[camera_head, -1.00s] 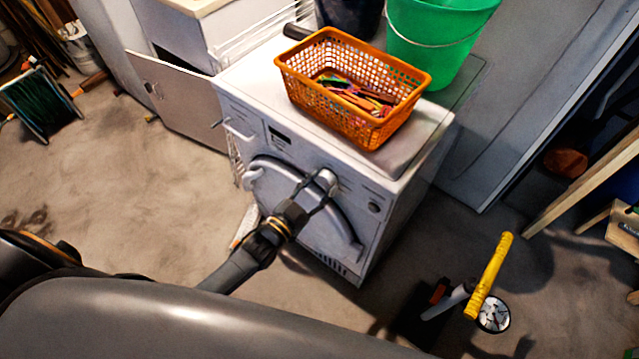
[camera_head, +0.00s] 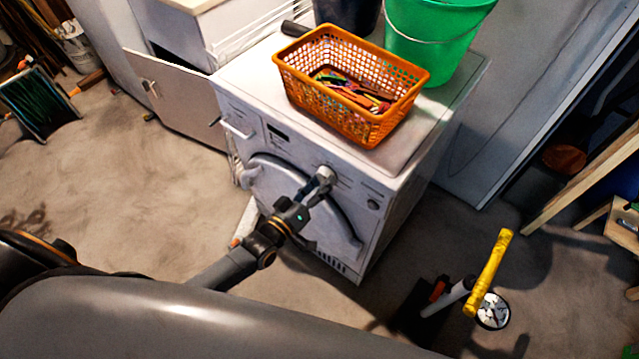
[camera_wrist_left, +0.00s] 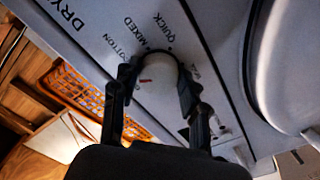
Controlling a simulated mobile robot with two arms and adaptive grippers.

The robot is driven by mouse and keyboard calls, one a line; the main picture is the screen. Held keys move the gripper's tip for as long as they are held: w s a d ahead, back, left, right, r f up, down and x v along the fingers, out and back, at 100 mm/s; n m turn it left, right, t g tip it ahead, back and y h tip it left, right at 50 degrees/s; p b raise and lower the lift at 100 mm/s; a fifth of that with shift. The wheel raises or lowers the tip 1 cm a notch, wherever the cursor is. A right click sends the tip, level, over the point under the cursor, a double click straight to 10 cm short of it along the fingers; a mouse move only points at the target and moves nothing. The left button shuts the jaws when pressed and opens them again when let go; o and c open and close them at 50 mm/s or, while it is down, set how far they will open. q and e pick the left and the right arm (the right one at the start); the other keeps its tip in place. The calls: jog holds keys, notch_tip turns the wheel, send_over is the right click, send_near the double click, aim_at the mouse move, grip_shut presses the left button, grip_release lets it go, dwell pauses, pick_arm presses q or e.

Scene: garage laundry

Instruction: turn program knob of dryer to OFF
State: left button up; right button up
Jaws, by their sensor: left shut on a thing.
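The dryer (camera_head: 233,107) is a white front-loader with a round door and a control panel. Its round white program knob (camera_head: 325,172) is on the panel's right part. In the left wrist view the knob (camera_wrist_left: 158,77) shows a small red mark, with COTTON, MIXED and QUICK printed around it; no OFF label is readable. My left gripper (camera_head: 322,181) is shut on the knob, and its fingers (camera_wrist_left: 157,86) lie on two sides of it in the left wrist view. My right gripper is in neither view.
An orange basket (camera_head: 300,92) of small coloured items and a green bucket (camera_head: 435,45) stand on the dryer. An open cabinet door (camera_head: 178,108) is to its left. A yellow-handled pump (camera_head: 489,272) stands on the floor at the right.

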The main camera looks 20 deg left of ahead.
pick_arm(q)
jog(key=n+b, duration=0.1)
jog(key=n, duration=0.5)
jog(key=shift+d, duration=0.1)
jog(key=shift+s, duration=0.1)
dwell(0.4)
jog(key=o, duration=1.1)
jog(key=shift+o, duration=0.2)
jog(key=v, duration=1.2)
jog(key=shift+r, duration=0.1)
